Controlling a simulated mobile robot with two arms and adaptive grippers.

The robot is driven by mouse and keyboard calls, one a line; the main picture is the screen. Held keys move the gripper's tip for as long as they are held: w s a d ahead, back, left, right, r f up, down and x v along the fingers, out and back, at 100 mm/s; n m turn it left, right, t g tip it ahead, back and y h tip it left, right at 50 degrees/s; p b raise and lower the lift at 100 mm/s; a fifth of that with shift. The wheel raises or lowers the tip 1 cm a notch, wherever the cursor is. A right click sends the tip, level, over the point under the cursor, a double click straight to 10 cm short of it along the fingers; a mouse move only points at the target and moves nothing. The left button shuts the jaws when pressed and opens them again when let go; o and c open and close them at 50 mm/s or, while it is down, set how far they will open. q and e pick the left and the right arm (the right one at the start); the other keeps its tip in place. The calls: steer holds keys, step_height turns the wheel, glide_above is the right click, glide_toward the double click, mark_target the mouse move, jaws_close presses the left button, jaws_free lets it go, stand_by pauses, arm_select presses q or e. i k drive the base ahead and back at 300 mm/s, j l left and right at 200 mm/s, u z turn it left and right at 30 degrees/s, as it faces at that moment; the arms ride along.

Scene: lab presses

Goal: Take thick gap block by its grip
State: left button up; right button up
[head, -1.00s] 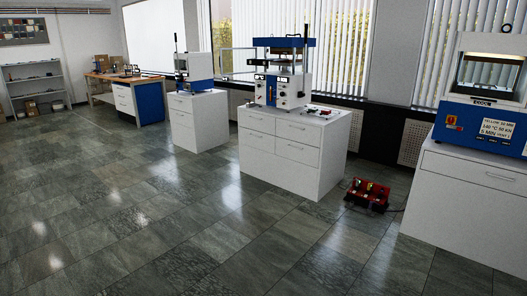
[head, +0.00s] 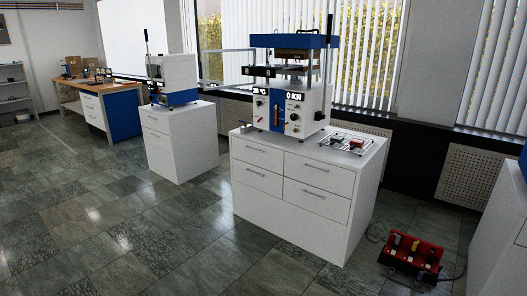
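Small blocks lie in a tray (head: 331,147) on the right part of the middle cabinet's top. One is a red block (head: 357,142) and one looks dark green (head: 337,141). They are too small for me to tell which is the thick gap block, or to make out a grip. Neither of my grippers shows in the head view.
A blue and white press (head: 290,112) stands on the middle white cabinet (head: 290,215). A red box (head: 411,262) with a cable lies on the floor at the lower right. A smaller press (head: 172,80) stands on another cabinet to the left. The tiled floor (head: 110,220) in front is clear.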

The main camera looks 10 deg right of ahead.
mark_target(355, 143)
steer(key=i+z, duration=0.1)
steer(key=i, duration=0.75)
steer(key=i+z, duration=0.1)
steer(key=i, duration=0.8)
steer(key=i+j, duration=0.2)
steer(key=i, duration=0.65)
steer(key=l+z, duration=0.05)
